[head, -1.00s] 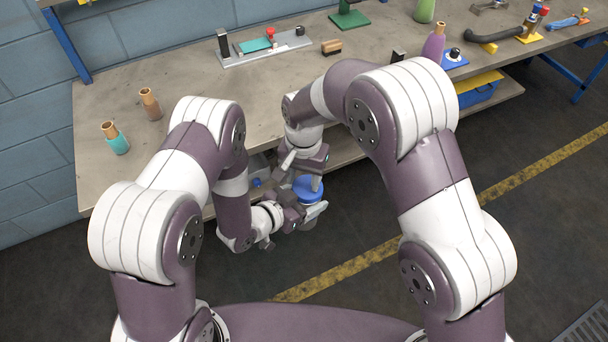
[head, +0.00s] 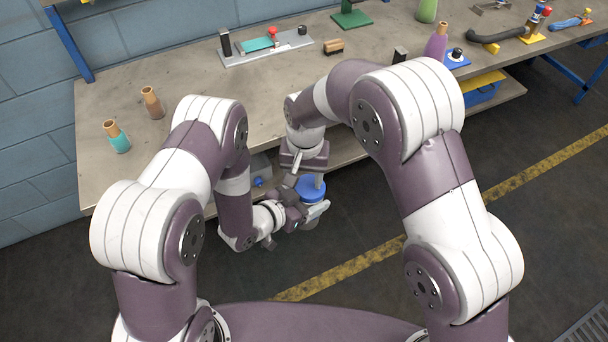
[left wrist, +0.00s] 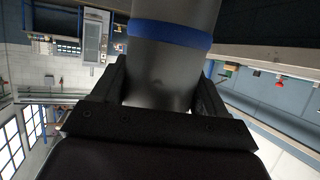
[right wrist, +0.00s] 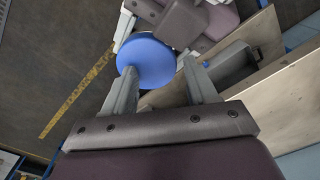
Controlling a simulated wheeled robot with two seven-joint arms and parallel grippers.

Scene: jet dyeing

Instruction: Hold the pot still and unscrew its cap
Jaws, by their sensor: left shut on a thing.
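The grey pot (left wrist: 170,70) is gripped between the fingers of my left gripper (left wrist: 165,88) in the left wrist view, with a blue band at its cap end. In the head view its blue cap (head: 310,190) faces up, in front of the bench edge, and my left gripper (head: 306,212) is around the pot below it. The cap shows as a round blue disc (right wrist: 146,60) in the right wrist view. My right gripper (right wrist: 160,68) is open above the cap, with one finger overlapping the disc's edge in the picture. Much of the pot's body is hidden in the head view.
The workbench (head: 200,120) lies just beyond the grippers, with a lower shelf (head: 350,150) under it. A grey box (head: 260,168) sits under the bench edge beside the left gripper. Bottles (head: 117,138) and fixtures stand further back on the bench. The floor in front is clear.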

